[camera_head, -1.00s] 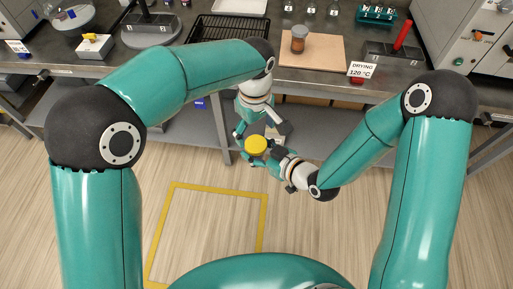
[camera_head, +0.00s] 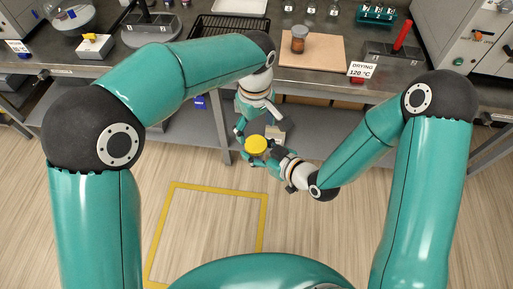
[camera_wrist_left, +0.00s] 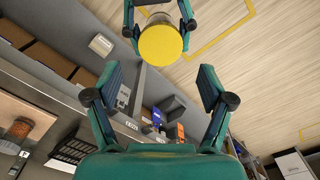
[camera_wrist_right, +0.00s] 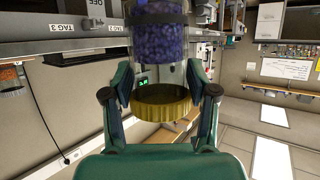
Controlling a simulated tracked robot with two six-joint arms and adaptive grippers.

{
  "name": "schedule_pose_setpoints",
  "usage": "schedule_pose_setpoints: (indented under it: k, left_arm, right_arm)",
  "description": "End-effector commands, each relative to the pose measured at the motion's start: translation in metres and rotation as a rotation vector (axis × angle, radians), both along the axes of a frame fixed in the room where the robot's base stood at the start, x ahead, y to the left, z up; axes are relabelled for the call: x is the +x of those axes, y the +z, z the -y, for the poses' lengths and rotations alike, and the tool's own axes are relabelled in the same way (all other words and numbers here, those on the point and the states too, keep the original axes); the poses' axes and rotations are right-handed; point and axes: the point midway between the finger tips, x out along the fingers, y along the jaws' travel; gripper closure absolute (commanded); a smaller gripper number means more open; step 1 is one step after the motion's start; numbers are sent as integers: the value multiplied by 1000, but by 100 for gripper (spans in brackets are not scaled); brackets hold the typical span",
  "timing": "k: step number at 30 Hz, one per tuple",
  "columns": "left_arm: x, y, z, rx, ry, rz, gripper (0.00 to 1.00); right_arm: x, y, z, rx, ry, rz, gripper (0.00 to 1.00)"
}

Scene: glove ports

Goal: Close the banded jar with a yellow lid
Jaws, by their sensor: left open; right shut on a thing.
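The banded jar (camera_wrist_right: 162,42) is clear, with purple-blue contents and a dark band. My right gripper (camera_wrist_right: 158,78) is shut on it. The ridged yellow lid (camera_wrist_right: 162,104) sits on the jar's mouth; I cannot tell how tight it is. In the head view the lid (camera_head: 256,145) faces up and hides most of the jar. In the left wrist view the lid's round face (camera_wrist_left: 161,43) is ahead, between the right gripper's fingers. My left gripper (camera_wrist_left: 160,78) is open and empty, its fingers apart from the lid.
The lab bench stands behind the arms. On it are a brown-filled jar (camera_head: 299,39) on a wooden board (camera_head: 325,52), a black rack (camera_head: 229,28) and a drying sign (camera_head: 362,69). A yellow floor outline (camera_head: 266,205) lies in front, with clear floor inside.

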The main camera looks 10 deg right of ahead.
Motion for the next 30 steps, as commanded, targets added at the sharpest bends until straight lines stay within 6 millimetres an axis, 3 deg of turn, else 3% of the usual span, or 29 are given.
schedule_pose_setpoints:
  k: [9, 15, 23, 30]
  left_arm:
    - [0, -46, 0, 2, 0, -2, 19]
    - [0, -57, 0, 0, 0, -1, 19]
    - [0, -58, 0, 0, 0, 0, 19]
    - [0, -57, 0, 0, 0, 0, 57]
  right_arm:
    - [0, 0, 0, 1, 0, 1, 100]
    - [0, 0, 0, 1, 0, 1, 100]
    - [0, 0, 0, 1, 0, 1, 100]
    - [0, 0, 0, 1, 0, 1, 100]
